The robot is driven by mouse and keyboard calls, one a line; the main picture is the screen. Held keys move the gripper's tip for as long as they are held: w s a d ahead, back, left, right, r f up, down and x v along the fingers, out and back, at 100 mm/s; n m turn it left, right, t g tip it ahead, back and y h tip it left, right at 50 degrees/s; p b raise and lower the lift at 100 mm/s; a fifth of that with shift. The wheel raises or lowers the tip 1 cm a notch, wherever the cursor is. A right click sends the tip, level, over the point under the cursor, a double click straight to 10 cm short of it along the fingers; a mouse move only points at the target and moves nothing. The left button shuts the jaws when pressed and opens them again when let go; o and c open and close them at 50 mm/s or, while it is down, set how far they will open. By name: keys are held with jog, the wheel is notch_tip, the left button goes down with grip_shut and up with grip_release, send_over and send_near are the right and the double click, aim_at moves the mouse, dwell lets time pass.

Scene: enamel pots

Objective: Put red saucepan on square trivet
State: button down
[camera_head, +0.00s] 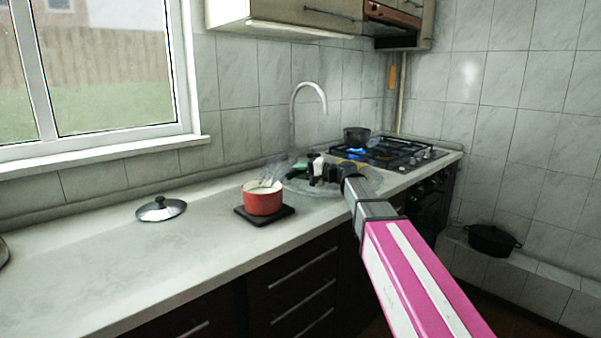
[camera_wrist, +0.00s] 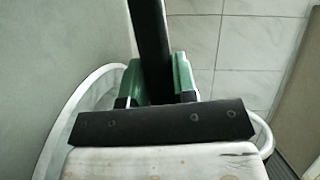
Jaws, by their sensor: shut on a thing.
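The red saucepan (camera_head: 263,203) is upright at the middle of the counter, with a pale inside. It appears to sit on the dark square trivet (camera_head: 243,215), or just above it; I cannot tell if they touch. My gripper (camera_head: 300,172) is just right of and behind the saucepan, and the pan's handle is hard to make out there. In the wrist view, my green fingers (camera_wrist: 157,85) are shut on a black bar (camera_wrist: 150,30), which looks like the saucepan's handle.
A metal lid (camera_head: 161,209) lies on the counter to the left, with clear counter around it. A tap (camera_head: 308,88) stands behind my gripper. A dark pot (camera_head: 356,136) is on the gas hob (camera_head: 400,152). Another black pot (camera_head: 491,240) is on a low ledge at right.

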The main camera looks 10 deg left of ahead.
jog(key=c, duration=0.9)
grip_release()
jog(key=shift+f, duration=0.1)
jog(key=shift+s+d, duration=0.1)
jog(key=shift+d, duration=0.25)
jog(key=v, duration=1.1)
jog(key=shift+d+r, duration=0.15)
jog(key=shift+r, duration=0.1)
